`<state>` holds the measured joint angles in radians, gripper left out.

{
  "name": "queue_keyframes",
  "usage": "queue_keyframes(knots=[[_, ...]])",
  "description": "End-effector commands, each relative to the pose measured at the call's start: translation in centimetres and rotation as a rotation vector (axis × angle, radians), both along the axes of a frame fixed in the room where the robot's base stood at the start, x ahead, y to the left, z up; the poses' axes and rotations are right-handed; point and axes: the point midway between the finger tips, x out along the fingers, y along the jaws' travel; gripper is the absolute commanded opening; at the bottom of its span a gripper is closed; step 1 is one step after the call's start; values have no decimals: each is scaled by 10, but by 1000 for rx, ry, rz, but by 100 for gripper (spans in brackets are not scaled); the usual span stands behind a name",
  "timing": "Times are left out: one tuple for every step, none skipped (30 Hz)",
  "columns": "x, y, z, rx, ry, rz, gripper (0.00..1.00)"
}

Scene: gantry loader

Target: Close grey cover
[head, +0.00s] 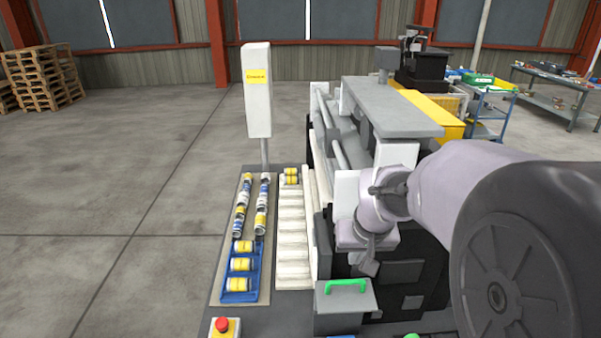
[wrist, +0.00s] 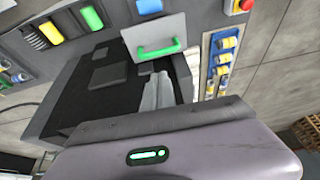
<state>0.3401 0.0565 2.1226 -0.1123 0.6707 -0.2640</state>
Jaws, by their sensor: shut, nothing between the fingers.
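A grey cover (head: 345,303) with a green handle (head: 346,284) is at the front of the machine in the head view, beside the white ribbed rack. The cover (wrist: 143,31) also shows at the top of the wrist view, with its green handle (wrist: 158,50) towards my gripper. I cannot tell how far the cover is open. My gripper (head: 368,264) is shut and empty, above and behind the cover in the head view. Its fingers (wrist: 158,88) point towards the handle in the wrist view and appear apart from it.
A blue tray with yellow-labelled cans (head: 241,270) and a white rack (head: 294,240) lie left of the machine. A white column (head: 257,90) stands behind them. A red emergency button (head: 222,325) is at the front. Open floor lies on the left.

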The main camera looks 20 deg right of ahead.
Motion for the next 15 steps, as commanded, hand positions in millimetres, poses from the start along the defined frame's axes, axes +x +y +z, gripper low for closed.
queue_keyframes(knots=[[3, -6, 3, -5, 8, 1, 0], [5, -8, 0, -7, 8, 2, 0], [7, -10, -5, -8, 11, 3, 0], [8, -10, -9, -9, 11, 3, 0], [9, -10, -14, -8, 12, 4, 0], [11, -11, -22, -9, 12, 5, 0], [13, -11, -28, -8, 13, 5, 0], [15, -12, -34, -8, 13, 5, 0], [18, -12, -42, -8, 13, 4, 0], [20, -13, -48, -7, 14, 3, 0], [22, -13, -54, -8, 13, 3, 0], [25, -14, -62, -7, 14, 3, 0], [27, -15, -67, -8, 13, 4, 0], [29, -15, -72, -8, 13, 3, 0], [32, -16, -77, -8, 12, 3, 0]])
